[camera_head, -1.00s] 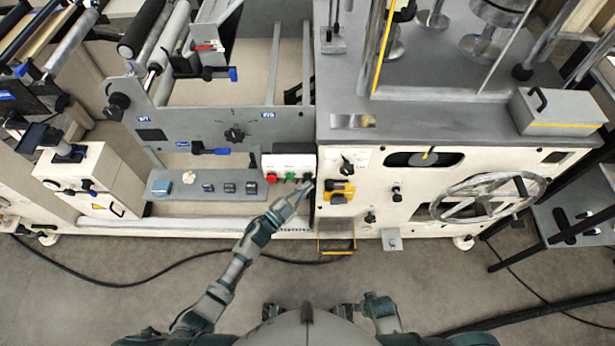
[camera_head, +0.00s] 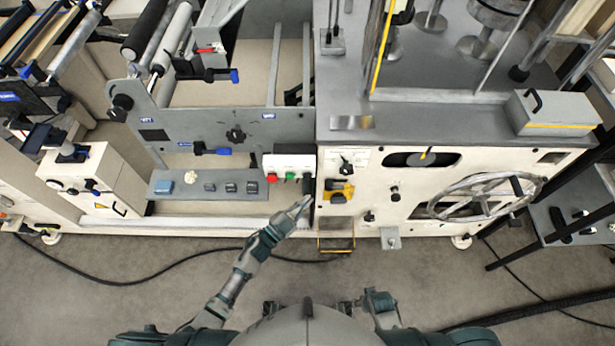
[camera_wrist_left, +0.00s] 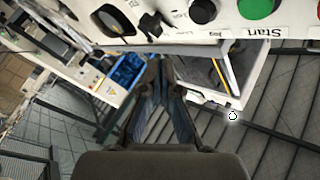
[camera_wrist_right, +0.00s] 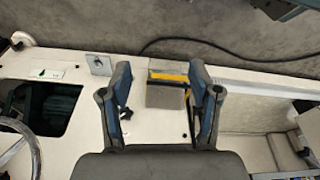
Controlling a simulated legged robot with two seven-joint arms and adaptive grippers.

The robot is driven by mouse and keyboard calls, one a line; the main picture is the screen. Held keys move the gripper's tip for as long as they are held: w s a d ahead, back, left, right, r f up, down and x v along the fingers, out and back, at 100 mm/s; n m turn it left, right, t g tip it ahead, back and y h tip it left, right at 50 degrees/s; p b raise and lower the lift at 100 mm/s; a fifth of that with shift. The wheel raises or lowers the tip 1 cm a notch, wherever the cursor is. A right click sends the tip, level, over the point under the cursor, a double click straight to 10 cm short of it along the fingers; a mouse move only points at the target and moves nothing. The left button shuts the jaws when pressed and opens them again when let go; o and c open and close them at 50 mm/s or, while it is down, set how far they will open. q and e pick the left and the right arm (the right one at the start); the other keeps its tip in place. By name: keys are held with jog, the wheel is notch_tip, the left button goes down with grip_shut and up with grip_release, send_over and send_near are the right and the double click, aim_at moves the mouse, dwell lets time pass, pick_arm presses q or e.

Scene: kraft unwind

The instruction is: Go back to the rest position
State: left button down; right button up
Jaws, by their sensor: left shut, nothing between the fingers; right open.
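My left arm reaches forward in the head view. My left gripper (camera_head: 303,204) is just below the small control box (camera_head: 288,165) with its red and green buttons, apart from it. In the left wrist view the fingers (camera_wrist_left: 163,70) are shut with nothing between them, below a panel with a green button (camera_wrist_left: 255,8) labelled Start. My right arm is folded close to my body at the bottom of the head view, its gripper hard to make out there. In the right wrist view my right gripper (camera_wrist_right: 160,85) is open and empty.
A white machine cabinet with a large handwheel (camera_head: 477,196) stands ahead on the right. A shelf (camera_head: 215,186) with several small items is left of the control box. A yellow-edged step (camera_head: 336,240) sits low ahead. Cables (camera_head: 130,284) lie on the otherwise clear floor.

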dwell(0.3)
pick_arm(q)
jog(key=s+a+f+n+g+y, duration=0.1)
jog(key=s+a+f+n+y, duration=0.3)
jog(key=f, duration=0.4)
jog(key=s+a+f+n+g+y, duration=0.1)
jog(key=a+f+n+y, duration=0.25)
jog(key=a+f, duration=0.3)
jog(key=s+a+f+n+g+y, duration=0.1)
jog(key=s+a+f+n+y, duration=0.3)
jog(key=f, duration=0.5)
jog(key=s+a+f+n+g, duration=0.1)
jog(key=s+a+f+g, duration=0.1)
jog(key=s, duration=0.5)
jog(key=s+a+f+g+y, duration=0.1)
jog(key=s+a+f+g, duration=0.1)
jog(key=s+f+g, duration=0.2)
jog(key=s+a+f+n+g+y, duration=0.1)
jog(key=s+f, duration=0.4)
jog(key=s, duration=0.5)
jog(key=shift+s+a+f+n+g, duration=0.3)
jog(key=shift+a+g, duration=0.3)
jog(key=shift+g, duration=0.5)
pick_arm(e)
jog(key=s+f, duration=0.4)
jog(key=f, duration=0.5)
jog(key=shift+d+g, duration=0.25)
jog(key=shift+g, duration=0.05)
pick_arm(q)
jog(key=shift+w, duration=0.1)
